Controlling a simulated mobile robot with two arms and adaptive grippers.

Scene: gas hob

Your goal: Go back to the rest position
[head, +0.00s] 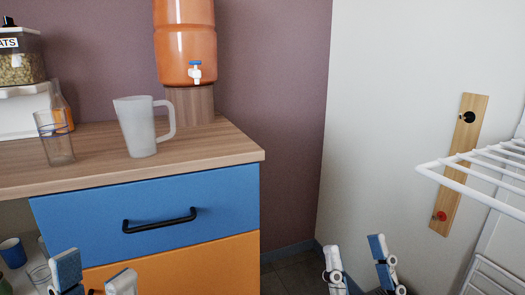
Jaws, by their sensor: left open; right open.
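My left gripper (95,278) is at the bottom left, in front of the orange lower front of the cabinet. Its two fingers are apart and nothing shows between them. My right gripper (357,262) is at the bottom right of centre, in front of the white wall and the floor. Its fingers are spread, with nothing between them. The lower parts of both grippers are cut off by the picture's bottom edge. No gas hob is in view.
A wooden counter (98,174) carries a frosted pitcher (137,128), a clear glass (56,142) and an orange dispenser (186,45) on a wooden stand. Below is a blue drawer (80,213) with a black handle (160,220). A white wire rack (490,165) juts out at right.

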